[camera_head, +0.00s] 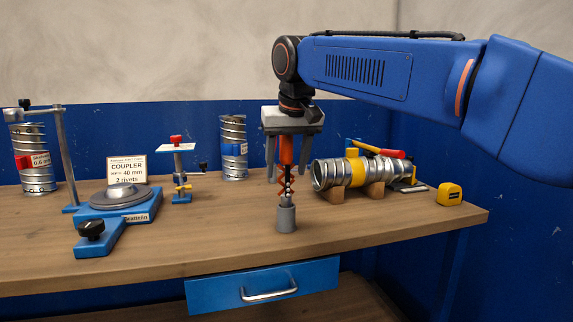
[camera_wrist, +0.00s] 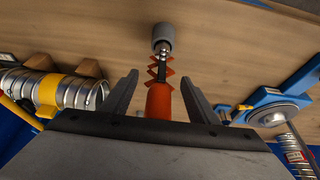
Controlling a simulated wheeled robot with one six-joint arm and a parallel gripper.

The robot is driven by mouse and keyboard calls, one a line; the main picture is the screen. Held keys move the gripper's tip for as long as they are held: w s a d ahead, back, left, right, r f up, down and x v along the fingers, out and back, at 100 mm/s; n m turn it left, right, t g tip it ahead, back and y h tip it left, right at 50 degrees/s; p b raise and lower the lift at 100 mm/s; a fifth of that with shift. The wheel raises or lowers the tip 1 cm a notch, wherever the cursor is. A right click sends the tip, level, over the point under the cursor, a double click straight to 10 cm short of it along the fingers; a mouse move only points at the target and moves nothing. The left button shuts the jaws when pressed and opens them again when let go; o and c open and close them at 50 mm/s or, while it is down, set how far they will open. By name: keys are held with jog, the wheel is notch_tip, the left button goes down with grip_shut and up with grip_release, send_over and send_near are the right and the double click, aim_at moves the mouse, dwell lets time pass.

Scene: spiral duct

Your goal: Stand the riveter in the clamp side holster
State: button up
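The riveter (camera_head: 287,152) is upright, with an orange handle and zigzag orange linkage above a silver nose. Its lower end meets the mouth of a grey cylindrical holster (camera_head: 286,219) near the table's front edge. In the wrist view the riveter (camera_wrist: 159,101) points down into the round holster (camera_wrist: 163,36); how deep the nose sits is hidden. My gripper (camera_head: 288,178) is above the holster, its fingers spread on both sides of the handle. In the wrist view the fingers of my gripper (camera_wrist: 159,77) stand apart from the handle, with a gap on each side.
A spiral duct with a yellow band (camera_head: 355,172) lies on wooden blocks at right, close to my gripper. A yellow tape measure (camera_head: 449,194) is farther right. A blue round-based stand (camera_head: 118,197), a small clamp stand (camera_head: 180,170) and an upright duct (camera_head: 233,150) stand left.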

dwell(0.3)
jog(key=v, duration=1.7)
jog(key=shift+r, duration=0.15)
jog(key=shift+s+d, duration=0.1)
jog(key=shift+d, duration=0.05)
jog(key=s+d+f+m, duration=0.1)
jog(key=s+d+f, duration=0.3)
jog(key=d+f, duration=0.5)
jog(key=s+d+f, duration=0.4)
jog(key=d+f, duration=0.5)
jog(key=s+d+f, duration=0.3)
jog(key=s+f, duration=0.2)
jog(key=f, duration=0.4)
jog(key=s+d+f+m, duration=0.1)
jog(key=s+d+f, duration=0.2)
jog(key=f, duration=0.7)
jog(key=s+d+f+m+h, duration=0.1)
jog(key=s+d+f, duration=0.2)
jog(key=s+f, duration=0.4)
notch_tip(320, 180, down, 3)
jog(key=shift+s+d+f+t, duration=0.1)
jog(key=shift+s+d+t, duration=0.2)
jog(key=shift+s+d, duration=0.05)
